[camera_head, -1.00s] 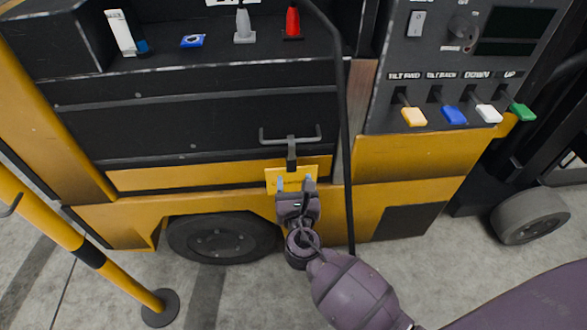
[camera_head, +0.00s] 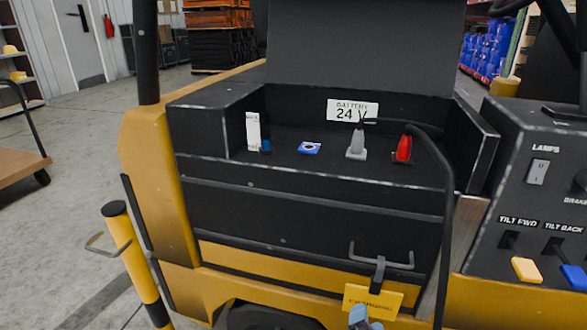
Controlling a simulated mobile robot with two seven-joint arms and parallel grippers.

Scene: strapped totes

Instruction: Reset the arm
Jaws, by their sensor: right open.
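My right gripper (camera_head: 364,318) shows only by its blue-grey fingertips at the bottom edge. It is open, just below a yellow tag (camera_head: 372,298) that hangs under a metal handle (camera_head: 382,262) on the front of the yellow and black truck. Whether the fingertips touch the tag I cannot tell. The rest of my right arm is below the picture. My left gripper is not in view.
The open battery bay holds a grey plug (camera_head: 356,142), a red plug (camera_head: 404,148) and a blue piece (camera_head: 309,147). A black cable (camera_head: 448,220) runs down beside the handle. A yellow-black post (camera_head: 133,258) stands at left. Lever panel (camera_head: 535,215) is at right.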

